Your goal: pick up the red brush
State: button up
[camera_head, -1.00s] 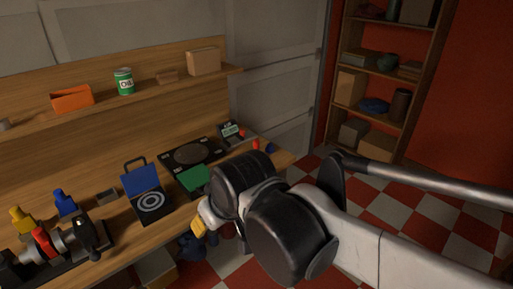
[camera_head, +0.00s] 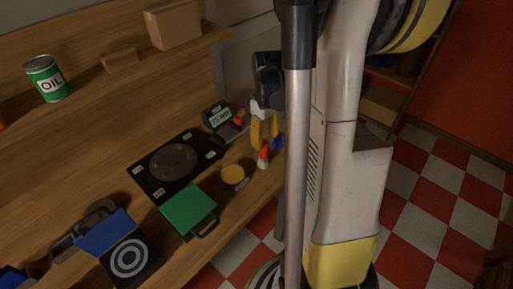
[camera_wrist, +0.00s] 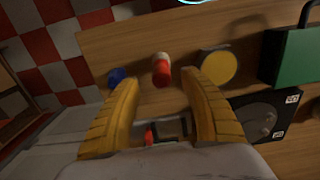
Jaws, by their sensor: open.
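A small red object with a white part (camera_head: 263,155), seemingly the red brush, is near the workbench's front edge. It also shows in the wrist view (camera_wrist: 162,72), just beyond and between my fingertips; its bristles cannot be made out. My gripper (camera_head: 265,146) is open, its yellow fingers pointing down over the bench close to this object. In the wrist view the two fingers (camera_wrist: 159,82) are spread apart with a clear gap. Another red item (camera_head: 240,119) lies by the digital device and shows between the finger bases (camera_wrist: 149,136).
A yellow-topped round tin (camera_head: 233,176) and a green case (camera_head: 189,209) are to the left along the bench. A small blue object (camera_wrist: 117,76) is beside the red-and-white one. A black plate device (camera_head: 173,165) and a small digital device (camera_head: 218,117) stand behind.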

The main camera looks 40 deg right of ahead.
aim_at(264, 152)
jog(key=shift+f, duration=0.85)
notch_tip(264, 152, down, 6)
jog(key=b, duration=0.3)
jog(key=shift+w+a, duration=0.1)
jog(key=shift+w, duration=0.05)
jog(key=shift+r, duration=0.1)
grip_shut()
